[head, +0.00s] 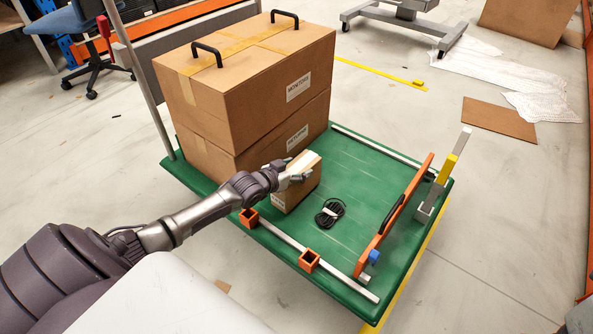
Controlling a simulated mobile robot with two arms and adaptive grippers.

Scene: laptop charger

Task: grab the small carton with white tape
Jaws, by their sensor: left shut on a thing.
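The small carton (299,187) is a brown box with a pale strip of tape on its top. It stands on the green cart platform (352,165), beside the two large stacked boxes. My left gripper (299,175) reaches in from the left and is shut on the small carton near its top. The fingers partly cover the carton's upper side. Whether the carton touches the platform or is slightly lifted is hard to tell. My right gripper is not in view.
Two stacked cartons, the upper box (255,95) with black handles, stand behind the small carton. A black coiled cable (330,213) lies to its right. An orange bar (395,215) crosses the cart's right side. Orange square sockets (309,260) line the front rail.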

